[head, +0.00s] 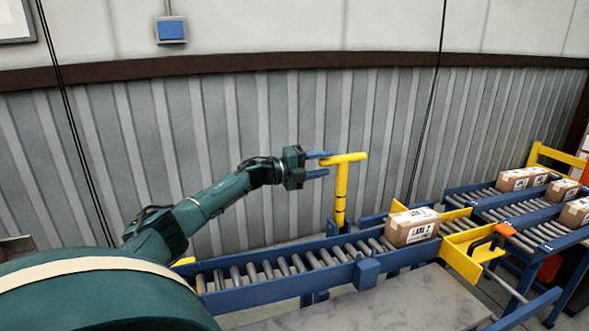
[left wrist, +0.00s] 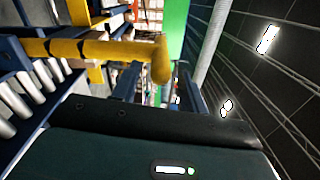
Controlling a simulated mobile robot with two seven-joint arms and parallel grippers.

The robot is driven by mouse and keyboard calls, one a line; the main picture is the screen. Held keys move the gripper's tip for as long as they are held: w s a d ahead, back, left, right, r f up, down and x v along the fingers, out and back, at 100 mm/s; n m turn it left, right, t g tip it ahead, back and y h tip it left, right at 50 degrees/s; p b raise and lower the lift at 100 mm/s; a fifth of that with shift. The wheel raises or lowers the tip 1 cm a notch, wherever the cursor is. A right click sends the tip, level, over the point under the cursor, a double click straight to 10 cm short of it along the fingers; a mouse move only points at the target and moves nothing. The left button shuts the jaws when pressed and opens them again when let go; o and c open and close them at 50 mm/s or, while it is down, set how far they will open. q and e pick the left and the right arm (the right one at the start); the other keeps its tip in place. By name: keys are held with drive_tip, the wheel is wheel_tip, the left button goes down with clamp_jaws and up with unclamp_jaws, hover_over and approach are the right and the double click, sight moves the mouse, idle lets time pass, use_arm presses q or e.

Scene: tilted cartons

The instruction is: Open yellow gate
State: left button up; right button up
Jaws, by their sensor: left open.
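A yellow T-shaped post (head: 341,195) stands beside the roller conveyor, with a level crossbar (head: 348,158) on top. My left gripper (head: 326,164) is open at the crossbar's left end, one finger at about its height and one below. In the left wrist view the yellow bar's end (left wrist: 160,62) shows ahead of the left gripper's two spread fingers (left wrist: 158,88); I cannot tell if they touch. A yellow plate (head: 464,253) stands at the conveyor's side, near a carton (head: 411,227) on the rollers. My right gripper is not in view.
The blue-framed roller conveyor (head: 285,292) runs along the ribbed grey wall (head: 240,140). Several cartons sit on the lanes at right, one of them nearer the middle (head: 514,180). A grey slab (head: 400,305) lies in front.

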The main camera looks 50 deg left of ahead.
use_arm(q)
drive_tip(key=b+v, duration=0.2)
drive_tip(key=v, duration=0.8)
drive_tip(key=shift+s+a, duration=0.15)
drive_tip(key=shift+s, duration=0.1)
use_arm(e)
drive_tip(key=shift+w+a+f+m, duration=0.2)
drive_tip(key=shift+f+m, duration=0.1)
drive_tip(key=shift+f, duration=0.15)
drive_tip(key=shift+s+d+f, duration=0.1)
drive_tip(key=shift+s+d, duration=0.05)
